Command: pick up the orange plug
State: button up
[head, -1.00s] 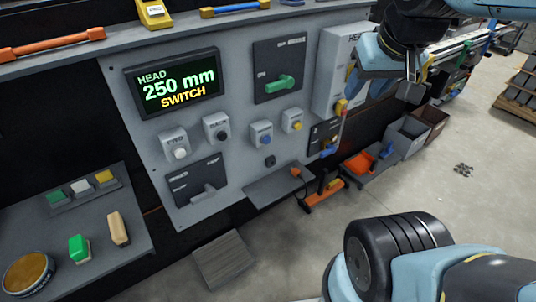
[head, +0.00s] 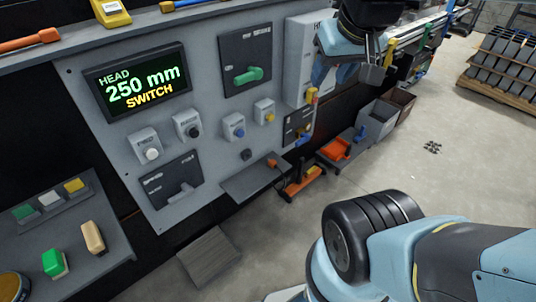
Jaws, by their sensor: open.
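A small orange plug (head: 271,163) is at the right end of the narrow grey shelf (head: 240,186) below the switch panel. A dark cable seems to hang from it; its exact shape is too small to tell. My gripper (head: 346,78) is at the top of the head view, in front of the white cabinet right of the panel. Its jaws are open, with nothing seen between them. In the picture it is above and right of the plug, well apart from it.
The panel has a display (head: 137,82), knobs and a green-handled switch (head: 248,75). A sloped grey block (head: 209,257) is lower left. Open floor lies at right.

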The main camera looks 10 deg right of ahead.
aim_at(272, 162)
jog(key=u, duration=0.1)
jog(key=k, duration=0.5)
jog(key=u, duration=0.85)
jog(key=i, duration=0.75)
jog(key=z, duration=0.2)
